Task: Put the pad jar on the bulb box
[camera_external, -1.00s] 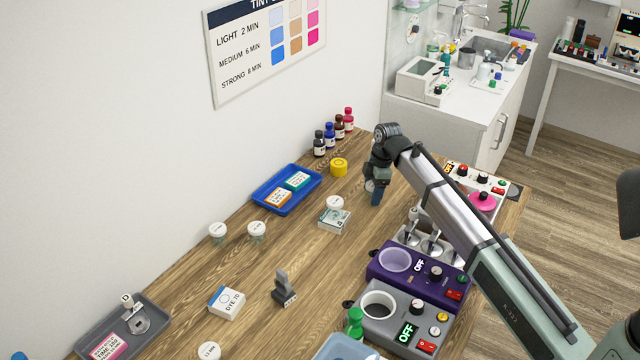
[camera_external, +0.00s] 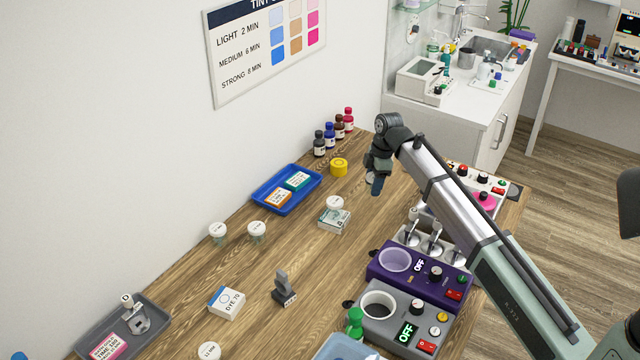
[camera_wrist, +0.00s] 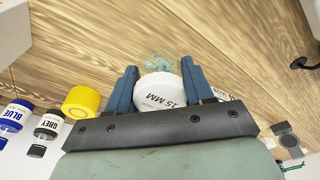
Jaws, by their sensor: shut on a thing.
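My gripper (camera_wrist: 160,80) is shut on a round jar with a white lid (camera_wrist: 160,95) marked 15 MM. Its clear body with pale teal contents (camera_wrist: 161,62) shows past the lid in the wrist view. In the external view my gripper (camera_external: 377,186) is above the table, right of the yellow round piece (camera_external: 339,167); I cannot make out the held jar there. A small white box with teal print (camera_external: 334,222) lies to the lower left of my gripper, with a white-lidded jar (camera_external: 335,203) on or just behind it. I cannot read whether it is the bulb box.
A blue tray (camera_external: 262,207) with small boxes is left of my gripper. Several bottles (camera_external: 330,138) stand by the wall. Purple (camera_external: 383,275) and grey (camera_external: 370,325) warmers line the right edge. A DYE 70 box (camera_external: 226,303) and a dark stamp (camera_external: 284,288) stand nearer; wood between is bare.

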